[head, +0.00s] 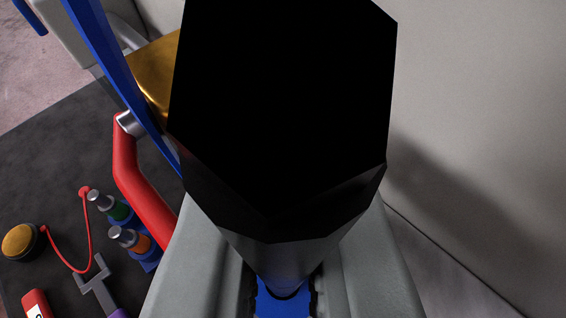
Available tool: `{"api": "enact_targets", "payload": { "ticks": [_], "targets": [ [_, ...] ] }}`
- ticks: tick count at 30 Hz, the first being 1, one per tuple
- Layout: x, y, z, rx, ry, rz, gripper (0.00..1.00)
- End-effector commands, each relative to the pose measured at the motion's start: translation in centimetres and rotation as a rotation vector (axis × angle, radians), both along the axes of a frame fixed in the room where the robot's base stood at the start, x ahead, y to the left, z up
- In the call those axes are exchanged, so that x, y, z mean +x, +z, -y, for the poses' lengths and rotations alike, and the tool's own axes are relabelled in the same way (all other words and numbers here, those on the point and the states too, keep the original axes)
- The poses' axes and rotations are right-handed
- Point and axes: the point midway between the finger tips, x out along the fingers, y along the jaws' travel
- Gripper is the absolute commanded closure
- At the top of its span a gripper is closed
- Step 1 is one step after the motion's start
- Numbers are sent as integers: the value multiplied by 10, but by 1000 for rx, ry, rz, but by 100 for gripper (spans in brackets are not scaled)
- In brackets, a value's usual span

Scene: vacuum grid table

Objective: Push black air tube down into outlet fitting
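A black faceted tube (285,110) fills the middle of the view, very close to the camera. It narrows with distance down to between the two grey fingers of my gripper (284,290). The fingers stand either side of its far end, with dark pads facing inward. A blue part (284,306) shows between the fingers, below the tube's end, with a dark curved rim where they meet. I cannot tell whether the tube sits in it or only overlaps it in view. Finger contact with the tube is not clear. No outlet fitting can be clearly made out.
On the dark table (60,130) at left are a red pipe (140,175), two small valves with green (117,210) and orange (140,243) bands, and a gold-topped knob (18,240). A blue strip (110,65) crosses the upper left before a gold part (155,75). A pale wall (480,110) stands right.

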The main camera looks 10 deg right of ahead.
Motion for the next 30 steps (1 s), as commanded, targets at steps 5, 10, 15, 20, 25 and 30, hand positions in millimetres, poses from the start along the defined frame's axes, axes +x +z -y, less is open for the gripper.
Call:
{"api": "enact_targets", "payload": {
  "ticks": [5, 10, 15, 20, 25, 30],
  "targets": [
    [0, -3, 0, 0, 0, 0, 100],
    [0, -5, 0, 1, 0, 0, 100],
    [0, -8, 0, 1, 0, 0, 100],
    [0, -10, 0, 0, 0, 0, 100],
    [0, -10, 0, 0, 0, 0, 100],
    [0, -10, 0, 0, 0, 0, 65]
  ]
}}
